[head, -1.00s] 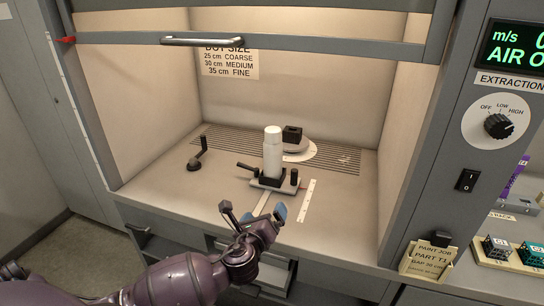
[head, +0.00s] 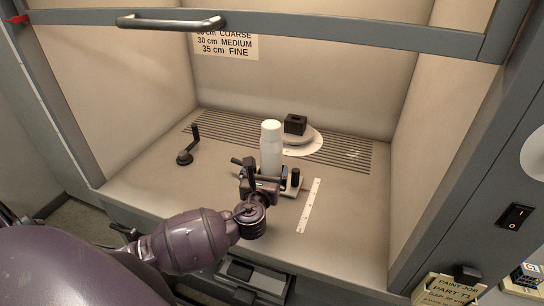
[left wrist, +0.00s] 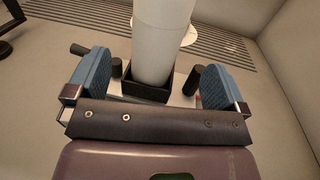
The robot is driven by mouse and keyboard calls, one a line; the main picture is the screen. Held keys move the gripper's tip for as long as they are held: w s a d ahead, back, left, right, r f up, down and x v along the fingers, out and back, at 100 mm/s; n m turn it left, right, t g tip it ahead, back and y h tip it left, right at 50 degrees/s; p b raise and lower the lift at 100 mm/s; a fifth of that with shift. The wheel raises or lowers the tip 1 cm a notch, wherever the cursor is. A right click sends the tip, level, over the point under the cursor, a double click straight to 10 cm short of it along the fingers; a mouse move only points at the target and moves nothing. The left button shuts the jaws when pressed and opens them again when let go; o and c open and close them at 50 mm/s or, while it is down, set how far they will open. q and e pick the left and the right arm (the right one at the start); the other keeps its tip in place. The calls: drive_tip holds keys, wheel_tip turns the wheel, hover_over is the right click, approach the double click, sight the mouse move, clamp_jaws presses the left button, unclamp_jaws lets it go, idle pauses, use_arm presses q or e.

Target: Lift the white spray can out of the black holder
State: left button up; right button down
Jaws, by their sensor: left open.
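The white spray can (head: 271,147) stands upright in the middle of the booth floor. In the left wrist view the can (left wrist: 160,42) rises out of the square black holder (left wrist: 147,88), which sits around its base. My left gripper (head: 262,176) is in front of the can. In the left wrist view its blue-padded fingers (left wrist: 155,80) are open, one on each side of the can and holder, with gaps on both sides. In the head view the gripper hides the holder and the lower can. My right gripper is not in view.
Short black posts stand beside the holder, one (head: 295,178) on its right. A white ruler strip (head: 309,205) lies to the right. A black block (head: 295,125) sits on a round turntable behind. A black crank (head: 190,146) stands left. The raised sash (head: 350,28) crosses above.

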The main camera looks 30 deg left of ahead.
sight(270, 160)
use_arm(q)
drive_tip(key=shift+x, duration=1.2)
drive_tip(key=shift+w+a, duration=0.1)
drive_tip(key=shift+w, duration=0.2)
drive_tip(key=shift+x, duration=2.7)
drive_tip(key=shift+s+a, duration=0.1)
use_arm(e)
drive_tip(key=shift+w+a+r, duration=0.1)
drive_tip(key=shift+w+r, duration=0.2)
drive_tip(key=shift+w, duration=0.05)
use_arm(q)
drive_tip(key=shift+c, duration=0.4)
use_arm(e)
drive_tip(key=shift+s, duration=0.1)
